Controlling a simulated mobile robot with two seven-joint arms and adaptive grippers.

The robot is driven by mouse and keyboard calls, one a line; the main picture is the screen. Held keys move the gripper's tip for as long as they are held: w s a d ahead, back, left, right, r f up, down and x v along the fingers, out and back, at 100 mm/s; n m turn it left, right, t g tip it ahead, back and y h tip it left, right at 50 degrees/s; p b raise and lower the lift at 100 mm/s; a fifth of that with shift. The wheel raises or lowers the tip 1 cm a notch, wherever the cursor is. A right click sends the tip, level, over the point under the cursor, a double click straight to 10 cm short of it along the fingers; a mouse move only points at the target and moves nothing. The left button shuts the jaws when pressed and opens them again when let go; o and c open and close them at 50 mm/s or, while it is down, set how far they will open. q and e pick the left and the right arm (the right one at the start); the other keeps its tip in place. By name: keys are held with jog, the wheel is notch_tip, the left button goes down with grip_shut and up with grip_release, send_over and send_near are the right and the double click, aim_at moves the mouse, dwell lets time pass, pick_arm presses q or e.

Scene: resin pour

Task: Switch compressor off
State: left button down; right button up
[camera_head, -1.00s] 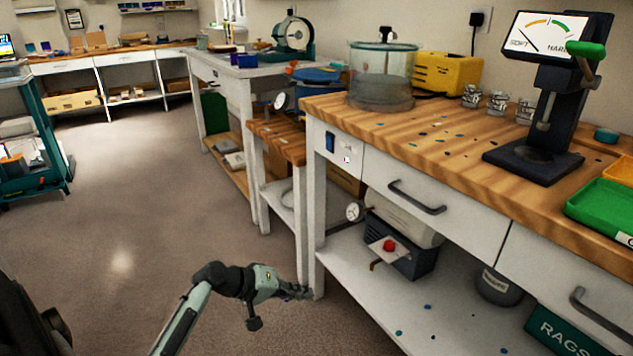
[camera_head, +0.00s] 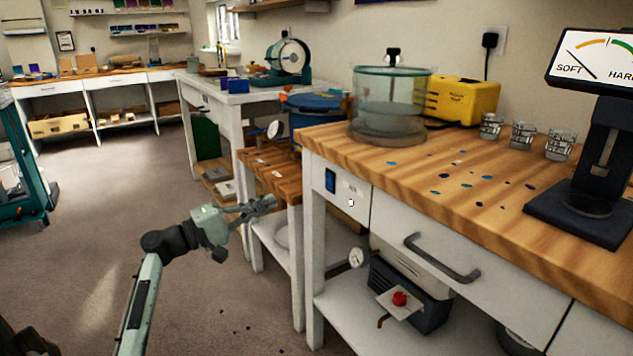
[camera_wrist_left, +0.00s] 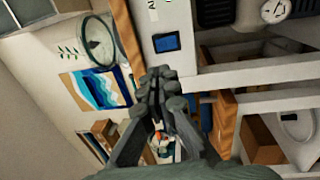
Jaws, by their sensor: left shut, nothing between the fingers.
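A compressor-like unit (camera_head: 415,300) with a dark body, a red knob (camera_head: 399,298) and a round gauge (camera_head: 357,258) stands on the shelf under the near workbench. A blue rocker switch (camera_head: 330,180) is on the bench's white front panel, beside a small label. It also shows in the left wrist view (camera_wrist_left: 166,43); its on or off position cannot be told. My left gripper (camera_head: 266,203) is shut and empty, left of and slightly below the switch in the head view, apart from it. Its fingertips (camera_wrist_left: 158,76) show below the switch in the wrist view. My right gripper is out of view.
The wooden benchtop (camera_head: 520,185) holds a glass chamber (camera_head: 390,105), a yellow case (camera_head: 463,100), several cups and a hardness tester (camera_head: 597,165). A drawer handle (camera_head: 441,258) sticks out to the right of the switch. Floor (camera_head: 95,210) at left is clear.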

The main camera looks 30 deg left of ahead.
pick_arm(q)
jog(key=p, duration=0.2)
send_near(328, 177)
jog(key=x, duration=0.6)
jog(key=shift+w+f, duration=0.1)
jog(key=shift+w, duration=0.05)
jog(key=shift+w+d, duration=0.1)
jog(key=shift+w, duration=0.25)
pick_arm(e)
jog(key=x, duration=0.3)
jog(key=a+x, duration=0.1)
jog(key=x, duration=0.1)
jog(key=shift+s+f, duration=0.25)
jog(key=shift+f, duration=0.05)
pick_arm(q)
jog(key=shift+w+d+b, duration=0.1)
jog(key=shift+w+b, duration=0.15)
jog(key=shift+b, duration=0.1)
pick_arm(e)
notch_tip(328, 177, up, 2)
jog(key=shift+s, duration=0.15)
